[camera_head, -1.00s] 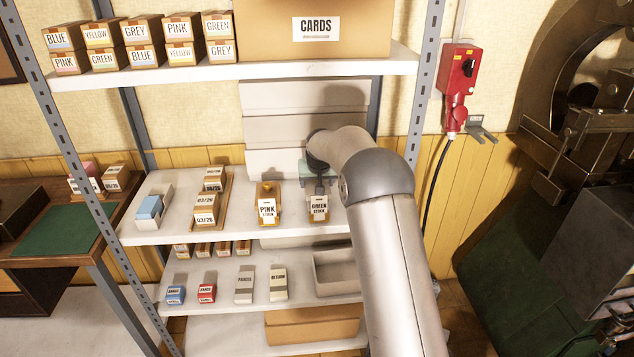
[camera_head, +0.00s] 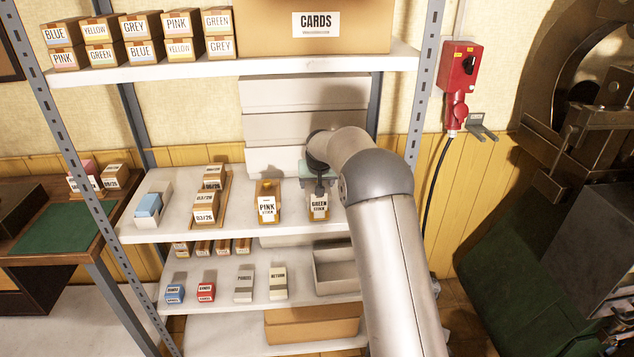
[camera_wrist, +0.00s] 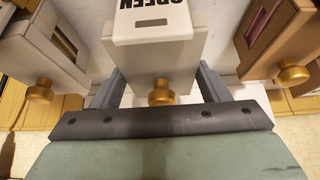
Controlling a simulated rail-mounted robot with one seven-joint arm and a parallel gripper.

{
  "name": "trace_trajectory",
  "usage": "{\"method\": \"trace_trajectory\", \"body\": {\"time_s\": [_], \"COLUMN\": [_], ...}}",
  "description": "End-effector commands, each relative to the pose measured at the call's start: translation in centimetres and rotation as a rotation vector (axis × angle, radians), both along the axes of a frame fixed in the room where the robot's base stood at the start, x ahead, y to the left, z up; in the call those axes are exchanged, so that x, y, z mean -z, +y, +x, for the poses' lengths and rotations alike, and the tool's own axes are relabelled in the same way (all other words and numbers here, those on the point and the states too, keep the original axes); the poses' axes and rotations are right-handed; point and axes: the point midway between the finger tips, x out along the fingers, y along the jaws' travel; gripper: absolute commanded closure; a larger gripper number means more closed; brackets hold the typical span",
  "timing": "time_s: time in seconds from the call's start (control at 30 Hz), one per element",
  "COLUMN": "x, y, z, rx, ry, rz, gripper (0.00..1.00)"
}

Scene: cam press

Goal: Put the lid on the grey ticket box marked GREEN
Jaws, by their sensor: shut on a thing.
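The grey box marked GREEN (camera_wrist: 155,55) fills the top middle of the wrist view, with its label upside down and a brass knob (camera_wrist: 161,93) at its near end. My gripper (camera_wrist: 160,88) has one finger on each side of this box's near end and is shut on it. In the head view my gripper (camera_head: 319,182) is over the middle shelf, just above the GREEN label (camera_head: 318,205), and my arm hides much of the area around it. I cannot make out a separate lid.
A PINK box (camera_head: 268,208) stands left on the middle shelf (camera_head: 240,225). The upper shelf (camera_head: 180,72) overhangs. A rack post (camera_head: 425,100) stands at right.

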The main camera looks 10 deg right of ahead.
Motion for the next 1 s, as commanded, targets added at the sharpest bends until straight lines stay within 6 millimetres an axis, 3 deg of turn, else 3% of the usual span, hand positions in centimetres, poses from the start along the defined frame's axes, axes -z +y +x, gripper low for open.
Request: {"method": "trace_trajectory", "body": {"time_s": [1.0], "x": [1.22], "y": [0.01], "z": [0.00], "rx": [0.000], "ry": [0.000], "rz": [0.000], "gripper": [0.54]}}
